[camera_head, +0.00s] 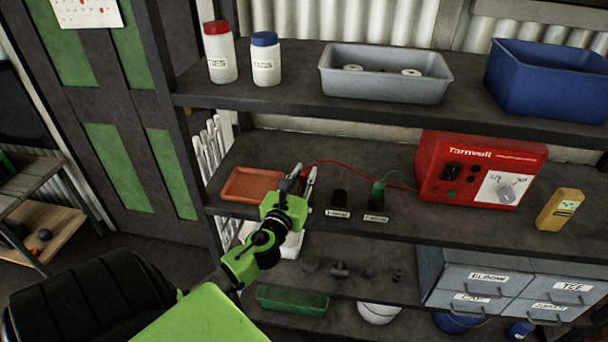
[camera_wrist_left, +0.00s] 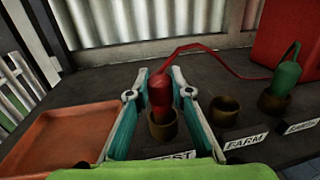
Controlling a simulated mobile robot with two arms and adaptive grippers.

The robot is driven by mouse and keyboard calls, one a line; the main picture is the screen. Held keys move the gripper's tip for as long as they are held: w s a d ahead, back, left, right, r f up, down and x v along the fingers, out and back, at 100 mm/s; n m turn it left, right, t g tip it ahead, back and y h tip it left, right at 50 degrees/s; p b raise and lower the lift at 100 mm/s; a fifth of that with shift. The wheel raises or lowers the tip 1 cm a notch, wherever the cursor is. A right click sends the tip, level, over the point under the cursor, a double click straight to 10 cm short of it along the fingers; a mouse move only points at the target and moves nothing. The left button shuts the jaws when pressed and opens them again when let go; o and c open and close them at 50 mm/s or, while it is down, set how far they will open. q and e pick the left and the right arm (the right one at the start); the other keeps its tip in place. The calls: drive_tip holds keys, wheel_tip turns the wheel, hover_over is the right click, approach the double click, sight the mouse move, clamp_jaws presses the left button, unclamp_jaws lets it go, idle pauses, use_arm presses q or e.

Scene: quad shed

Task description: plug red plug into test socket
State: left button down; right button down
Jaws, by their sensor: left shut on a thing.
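The red plug (camera_wrist_left: 160,92) is upright between the fingers of my left gripper (camera_wrist_left: 160,83) in the left wrist view. It stands directly over the brown round test socket (camera_wrist_left: 163,130), its lower end at the socket's mouth; I cannot tell how deep it sits. A label partly hidden by my gripper reads "TEST". In the head view my left gripper (camera_head: 302,178) is at the shelf and hides the plug and test socket. A red cable (camera_head: 340,164) runs from there to the red Tarnvolt box (camera_head: 481,170). My right gripper is not in view.
Right of the test socket is an empty socket (camera_wrist_left: 225,109) labelled "FARM", then a green plug (camera_wrist_left: 286,76) in another socket. An orange tray (camera_wrist_left: 70,135) lies to the left. A yellow device (camera_head: 560,209) stands at the right. Another shelf hangs above.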

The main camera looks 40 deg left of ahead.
sight(302, 182)
use_arm(q)
drive_tip(key=shift+f+b, duration=0.4)
drive_tip(key=shift+f, duration=0.25)
idle(0.5)
drive_tip(key=c, duration=2.1)
unclamp_jaws()
drive_tip(key=shift+s, duration=0.1)
drive_tip(key=shift+v, duration=2.6)
drive_tip(key=shift+b+v, duration=0.35)
drive_tip(key=shift+v, duration=2.5)
